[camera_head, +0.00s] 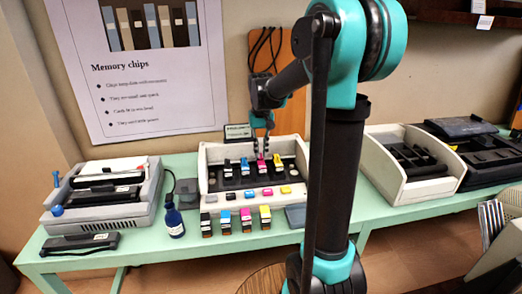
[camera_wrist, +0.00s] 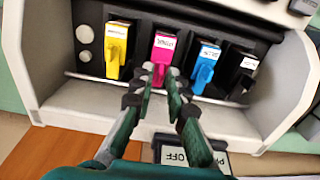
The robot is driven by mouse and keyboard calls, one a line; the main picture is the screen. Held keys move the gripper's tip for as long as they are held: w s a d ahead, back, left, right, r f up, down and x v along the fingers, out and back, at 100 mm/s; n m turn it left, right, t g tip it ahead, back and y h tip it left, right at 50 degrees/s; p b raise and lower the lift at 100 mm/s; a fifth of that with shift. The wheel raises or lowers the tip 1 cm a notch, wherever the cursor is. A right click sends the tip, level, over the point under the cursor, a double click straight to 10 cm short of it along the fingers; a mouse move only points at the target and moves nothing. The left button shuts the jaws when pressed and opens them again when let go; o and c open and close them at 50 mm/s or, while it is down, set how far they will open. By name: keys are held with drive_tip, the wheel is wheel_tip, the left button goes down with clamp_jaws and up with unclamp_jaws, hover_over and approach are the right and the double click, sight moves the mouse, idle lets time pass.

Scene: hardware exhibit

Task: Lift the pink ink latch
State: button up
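The pink ink latch (camera_wrist: 162,50) hangs in the ink bay with a white label on top, level with the row of latches beside it. It also shows in the head view (camera_head: 262,166). In the head view my gripper (camera_head: 262,149) is over the printer tray (camera_head: 209,172), just above the pink latch.
A yellow latch (camera_wrist: 116,50), a blue latch (camera_wrist: 205,68) and a black latch (camera_wrist: 242,72) flank the pink one closely. Several ink cartridges (camera_head: 246,219) and a blue bottle (camera_head: 173,217) stand in front on the green table (camera_head: 130,249). A small "OFF" display (camera_wrist: 183,156) lies below the gripper.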

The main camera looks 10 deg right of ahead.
clamp_jaws()
drive_tip(key=shift+w+r+g, duration=0.2)
drive_tip(key=shift+w+g, duration=0.35)
drive_tip(key=shift+g, duration=0.6)
drive_tip(key=shift+w+r+g, duration=0.2)
drive_tip(key=shift+w+g, duration=0.35)
drive_tip(key=shift+g, duration=0.6)
drive_tip(key=shift+o, duration=2.1)
unclamp_jaws()
